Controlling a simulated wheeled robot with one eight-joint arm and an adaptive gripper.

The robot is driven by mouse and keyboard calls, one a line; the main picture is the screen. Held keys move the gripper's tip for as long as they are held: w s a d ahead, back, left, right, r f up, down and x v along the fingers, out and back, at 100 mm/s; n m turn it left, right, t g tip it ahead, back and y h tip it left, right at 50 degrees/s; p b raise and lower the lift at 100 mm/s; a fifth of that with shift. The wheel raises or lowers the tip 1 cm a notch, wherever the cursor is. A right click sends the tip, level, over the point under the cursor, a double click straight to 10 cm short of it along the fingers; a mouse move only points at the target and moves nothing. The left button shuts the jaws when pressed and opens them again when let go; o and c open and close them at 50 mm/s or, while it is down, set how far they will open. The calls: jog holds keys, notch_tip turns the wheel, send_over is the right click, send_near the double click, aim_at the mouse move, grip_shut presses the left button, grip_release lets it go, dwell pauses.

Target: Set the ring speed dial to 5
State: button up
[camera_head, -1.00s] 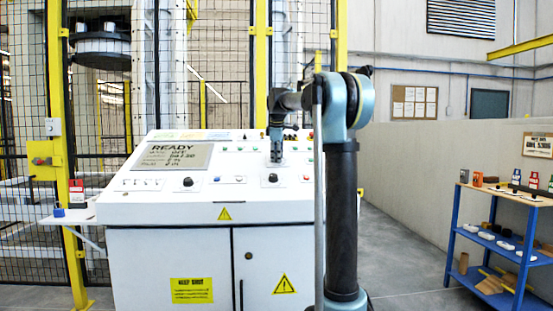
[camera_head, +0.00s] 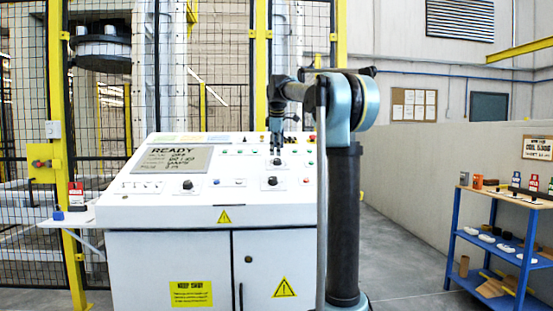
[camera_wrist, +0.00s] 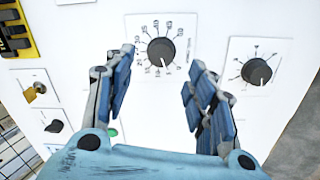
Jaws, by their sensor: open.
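In the wrist view a black round dial (camera_wrist: 161,51) with a numbered scale sits between my fingertips; its pale pointer mark faces the picture's bottom. A second black dial (camera_wrist: 256,71) with a smaller scale lies to the right, its mark toward the lower right. The labels are too small to read, so I cannot tell which is the ring speed dial. My gripper (camera_wrist: 162,60) is open and empty, its fingers on either side of the first dial; contact cannot be told. In the head view my gripper (camera_head: 277,151) hangs above the right part of the white console (camera_head: 170,240).
The console screen (camera_head: 172,159) reads READY. Black knobs (camera_head: 187,185) stand on its panel. A key switch (camera_wrist: 36,91) and a green button (camera_wrist: 112,132) show in the wrist view. A blue shelf (camera_head: 490,245) stands right; fencing stands behind.

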jog(key=v, duration=0.6)
dwell(0.3)
jog(key=s+d+f+m+g, duration=0.1)
jog(key=s+f+m, duration=0.4)
jog(key=s+f, duration=1)
jog(key=s+d+f+m+g, duration=0.1)
jog(key=s+d+f+m, duration=0.3)
jog(key=s+f, duration=1.2)
jog(key=s+d+f+m+g, duration=0.1)
jog(key=s+f+m, duration=0.4)
jog(key=s+f, duration=1)
notch_tip(320, 180, down, 2)
jog(key=shift+s+d+f+m, duration=0.15)
jog(key=shift+d+m, duration=0.25)
jog(key=shift+d, duration=0.45)
